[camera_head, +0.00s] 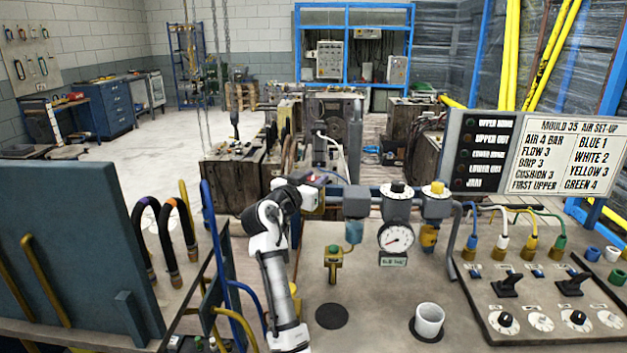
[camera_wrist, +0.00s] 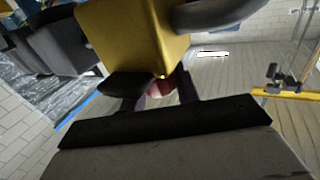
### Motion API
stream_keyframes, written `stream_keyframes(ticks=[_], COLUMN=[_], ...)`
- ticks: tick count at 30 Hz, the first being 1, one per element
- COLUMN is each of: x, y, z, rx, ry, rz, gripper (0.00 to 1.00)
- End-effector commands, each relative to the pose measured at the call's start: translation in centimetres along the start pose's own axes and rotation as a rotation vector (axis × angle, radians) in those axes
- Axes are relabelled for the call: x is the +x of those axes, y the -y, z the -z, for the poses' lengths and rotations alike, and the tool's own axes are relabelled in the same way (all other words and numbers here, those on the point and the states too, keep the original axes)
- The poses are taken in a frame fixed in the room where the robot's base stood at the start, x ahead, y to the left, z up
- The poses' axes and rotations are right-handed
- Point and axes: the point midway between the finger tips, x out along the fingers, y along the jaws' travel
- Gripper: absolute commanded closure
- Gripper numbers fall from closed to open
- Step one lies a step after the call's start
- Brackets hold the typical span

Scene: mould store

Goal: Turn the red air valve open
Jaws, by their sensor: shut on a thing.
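My gripper (camera_wrist: 160,92) is shut on the red air valve (camera_wrist: 159,88), and a small red patch of it shows between the two dark fingers in the wrist view. A yellow-brass block (camera_wrist: 138,38) sits right beyond the fingers, with a grey rounded part (camera_wrist: 222,12) next to it. In the head view my white arm reaches up to the left end of the grey air line, and my gripper (camera_head: 316,197) is there. A round pressure gauge (camera_head: 396,238) hangs under the line, needle toward lower left.
A set-up board (camera_head: 563,155) stands at the right above a control panel (camera_head: 545,300) with levers and knobs. A white cup (camera_head: 429,320) and a yellow-green fitting (camera_head: 333,262) stand on the bench. A blue-grey plate (camera_head: 75,250) and hoses crowd the left.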

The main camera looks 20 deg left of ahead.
Motion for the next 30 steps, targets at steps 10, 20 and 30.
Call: stream_keyframes(ticks=[10,20,30], x=[0.05,0.15,0.23], y=[-0.15,-0.27,-0.24], z=[-0.01,0.06,-0.33], rx=[0.002,0.001,-0.001], ry=[0.006,0.014,0.022], rz=[0.169,0.465,0.772], gripper=[0.92,0.92,0.92])
